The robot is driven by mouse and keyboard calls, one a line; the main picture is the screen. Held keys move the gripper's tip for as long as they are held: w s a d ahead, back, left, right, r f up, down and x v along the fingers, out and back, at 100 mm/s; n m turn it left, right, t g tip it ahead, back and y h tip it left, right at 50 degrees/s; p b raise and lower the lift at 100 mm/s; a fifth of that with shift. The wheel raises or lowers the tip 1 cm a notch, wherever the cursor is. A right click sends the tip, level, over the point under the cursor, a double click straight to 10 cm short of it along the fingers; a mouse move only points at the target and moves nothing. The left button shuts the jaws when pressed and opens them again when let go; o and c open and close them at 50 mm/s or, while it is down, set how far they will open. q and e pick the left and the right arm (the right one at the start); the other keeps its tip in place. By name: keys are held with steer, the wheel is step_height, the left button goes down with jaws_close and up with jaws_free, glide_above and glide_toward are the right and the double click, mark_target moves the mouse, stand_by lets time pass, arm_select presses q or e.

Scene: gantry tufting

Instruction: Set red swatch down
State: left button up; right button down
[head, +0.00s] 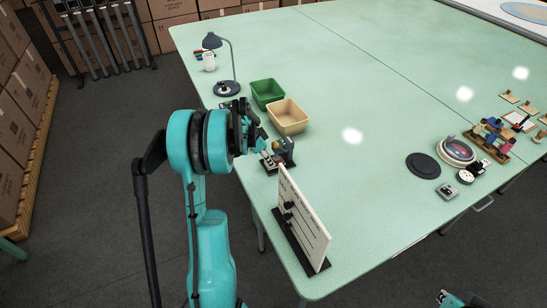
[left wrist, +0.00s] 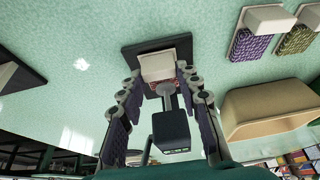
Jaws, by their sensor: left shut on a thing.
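My left gripper (head: 256,134) is over the left part of the green table, close to a small dark device (head: 285,150). In the left wrist view its two fingers (left wrist: 165,88) are closed around a white block (left wrist: 157,66) with a red textured strip (left wrist: 162,88), the red swatch. The swatch is in front of a black plate (left wrist: 128,56); whether it touches the plate I cannot tell. The device's dark head and grey post (left wrist: 172,128) partly cover it. In the head view the swatch is hidden. Part of my right gripper (head: 455,299) shows at the bottom edge.
A tan bin (head: 287,117) and green bin (head: 268,93) stand close by, with a lamp (head: 226,88) behind. A white board (head: 303,218) stands near the front edge. Purple (left wrist: 250,46) and green (left wrist: 295,39) swatches lie beyond the fingers. The table's middle is clear.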

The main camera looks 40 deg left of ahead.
arm_select(q)
steer(key=shift+s+a, duration=0.2)
steer(key=shift+a, duration=0.05)
steer(key=shift+f, duration=0.2)
steer(key=o, duration=1)
steer(key=shift+w+d, duration=0.15)
steer(key=shift+w, duration=0.1)
steer(key=shift+c, duration=0.2)
steer(key=shift+s, duration=0.1)
steer(key=shift+r, duration=0.25)
steer(key=p+v, duration=0.3)
steer(key=v, duration=0.8)
steer(key=shift+s+r+p, duration=0.2)
steer(key=shift+r+p, duration=0.15)
steer(key=shift+p, duration=0.05)
steer(key=shift+f, duration=0.1)
